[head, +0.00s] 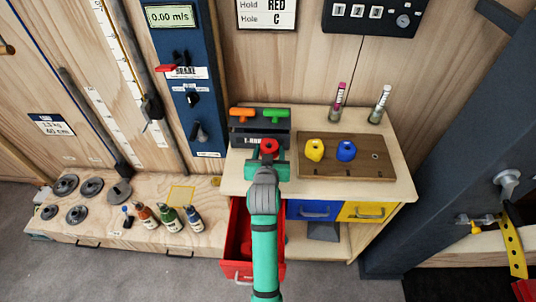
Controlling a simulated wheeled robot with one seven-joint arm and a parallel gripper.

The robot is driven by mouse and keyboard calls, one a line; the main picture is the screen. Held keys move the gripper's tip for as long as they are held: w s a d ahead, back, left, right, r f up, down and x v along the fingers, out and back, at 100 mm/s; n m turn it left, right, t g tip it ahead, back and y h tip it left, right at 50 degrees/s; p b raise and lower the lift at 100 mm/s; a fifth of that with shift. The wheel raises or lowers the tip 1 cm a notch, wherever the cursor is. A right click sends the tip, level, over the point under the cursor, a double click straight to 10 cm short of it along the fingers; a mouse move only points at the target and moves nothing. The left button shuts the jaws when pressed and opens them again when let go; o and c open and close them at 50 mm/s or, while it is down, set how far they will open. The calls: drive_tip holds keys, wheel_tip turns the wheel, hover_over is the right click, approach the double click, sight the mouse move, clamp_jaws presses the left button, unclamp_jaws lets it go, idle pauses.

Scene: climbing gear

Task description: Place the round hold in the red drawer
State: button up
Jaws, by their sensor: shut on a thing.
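The round hold (270,145) is red and ring-like, seen in the head view above the wooden cabinet top. My gripper (268,157) is shut on it at the left part of the cabinet, in front of a dark box. The fingertips are small and partly hidden. The red drawer (243,276) is pulled open below the cabinet top, under and to the left of my arm. My arm covers part of the drawer, and its inside is dark and red, so its contents are hard to tell.
A brown board (375,171) on the cabinet top (402,190) carries a yellow hold (314,150) and a blue hold (346,151). The blue drawer (313,210) and yellow drawer (369,212) are shut. Bottles and dark weights stand on the left bench (100,228).

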drive_tip(key=shift+w+a+f, duration=0.1)
drive_tip(key=shift+a+f, duration=0.1)
drive_tip(key=shift+f, duration=0.8)
drive_tip(key=shift+w+a+f, duration=0.1)
drive_tip(key=shift+a+f, duration=0.1)
drive_tip(key=shift+f, duration=0.75)
drive_tip(key=o, duration=1.2)
drive_tip(key=shift+f, duration=0.1)
